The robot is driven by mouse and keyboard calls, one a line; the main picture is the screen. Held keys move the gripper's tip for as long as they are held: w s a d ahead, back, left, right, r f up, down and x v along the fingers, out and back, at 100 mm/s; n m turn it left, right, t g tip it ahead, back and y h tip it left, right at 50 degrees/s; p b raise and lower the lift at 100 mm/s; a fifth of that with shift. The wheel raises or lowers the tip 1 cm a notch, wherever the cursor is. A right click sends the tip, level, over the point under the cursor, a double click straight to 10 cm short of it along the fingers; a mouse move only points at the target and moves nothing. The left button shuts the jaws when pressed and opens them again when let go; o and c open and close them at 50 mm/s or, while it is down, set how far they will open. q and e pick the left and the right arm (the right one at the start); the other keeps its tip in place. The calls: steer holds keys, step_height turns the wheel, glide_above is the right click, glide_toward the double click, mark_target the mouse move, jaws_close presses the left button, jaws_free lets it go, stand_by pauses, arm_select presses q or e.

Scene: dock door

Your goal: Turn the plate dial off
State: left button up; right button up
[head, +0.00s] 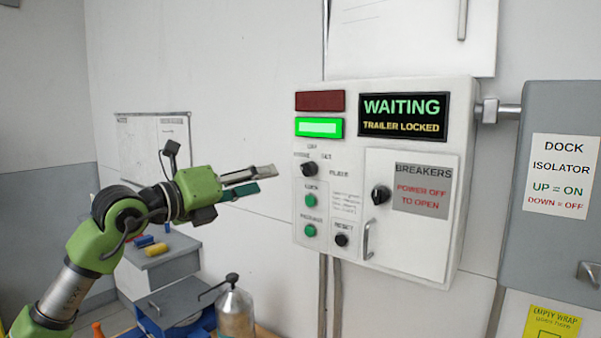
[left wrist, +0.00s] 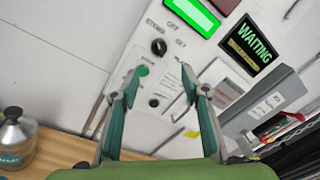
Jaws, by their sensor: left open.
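The plate dial (head: 310,169) is a black knob high on the left side of the white control box (head: 470,175). Labels that seem to read STORE, OFF and SET surround it, but its pointer direction is too small to tell. In the left wrist view the dial (left wrist: 158,46) shows beyond the fingertips, near the top middle. My left gripper (head: 265,178) is open and empty, left of the box and apart from the dial. Its two fingers (left wrist: 161,67) spread wide in the left wrist view. My right gripper is not in view.
Green buttons (head: 310,201) sit below the dial, with a black reset button (head: 341,240) lower right. A breaker door (head: 407,245) has its own black knob (head: 380,195) and a handle. A green lamp (head: 319,128) is lit above. A metal bottle (head: 235,312) stands below.

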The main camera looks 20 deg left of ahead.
mark_target(303, 171)
arm_select(q)
steer(key=p+x, duration=0.6)
steer(key=x, duration=0.6)
steer(key=shift+w+d, duration=0.1)
steer(key=shift+w, duration=0.25)
steer(key=shift+w+d+f+p, duration=0.1)
steer(key=shift+w+d+p, duration=0.2)
steer(key=shift+w, duration=0.25)
steer(key=c, duration=1.1)
